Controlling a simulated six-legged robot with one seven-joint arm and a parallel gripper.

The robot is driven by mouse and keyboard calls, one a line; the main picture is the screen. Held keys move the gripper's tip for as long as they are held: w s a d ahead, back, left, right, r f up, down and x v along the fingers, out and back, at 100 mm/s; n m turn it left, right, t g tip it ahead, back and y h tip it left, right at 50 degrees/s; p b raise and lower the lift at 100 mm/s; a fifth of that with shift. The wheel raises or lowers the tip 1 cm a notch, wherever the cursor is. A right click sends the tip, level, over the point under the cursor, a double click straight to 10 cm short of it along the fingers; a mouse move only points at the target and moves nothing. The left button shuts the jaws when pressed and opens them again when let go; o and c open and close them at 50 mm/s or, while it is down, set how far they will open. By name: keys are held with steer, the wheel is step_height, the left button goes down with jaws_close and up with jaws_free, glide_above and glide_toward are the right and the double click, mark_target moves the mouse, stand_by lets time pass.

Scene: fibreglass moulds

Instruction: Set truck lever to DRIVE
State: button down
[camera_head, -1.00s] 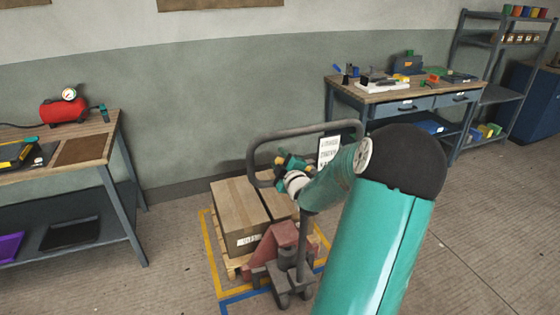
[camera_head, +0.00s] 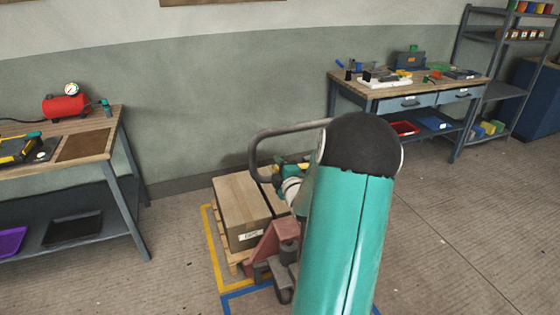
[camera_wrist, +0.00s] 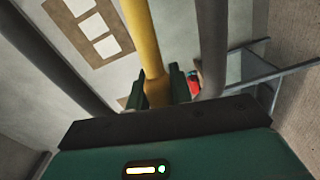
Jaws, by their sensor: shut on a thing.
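The pallet truck has a grey loop handle (camera_head: 255,150) and a red body (camera_head: 275,240). In the wrist view a yellow lever (camera_wrist: 142,35) runs down between the fingers of my gripper (camera_wrist: 158,85), which is shut on it. Grey bars of the handle (camera_wrist: 213,45) pass on both sides of it. In the head view my gripper (camera_head: 283,177) is inside the handle loop, partly hidden by my arm. My arm also covers the right side of the handle and part of the truck. The lever's setting marks cannot be read.
A cardboard box (camera_head: 240,205) sits on a wooden pallet (camera_head: 222,245) within yellow and blue floor lines. A workbench (camera_head: 85,147) with a red tank (camera_head: 65,106) stands left. Another workbench (camera_head: 400,95) and shelving (camera_head: 500,40) stand back right. The right floor is clear.

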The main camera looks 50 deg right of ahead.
steer(key=shift+f+n, duration=0.9)
steer(key=shift+f, duration=0.15)
steer(key=c, duration=1.3)
jaws_free()
steer(key=shift+o, duration=0.3)
steer(key=shift+a, duration=0.1)
steer(key=shift+f, duration=0.1)
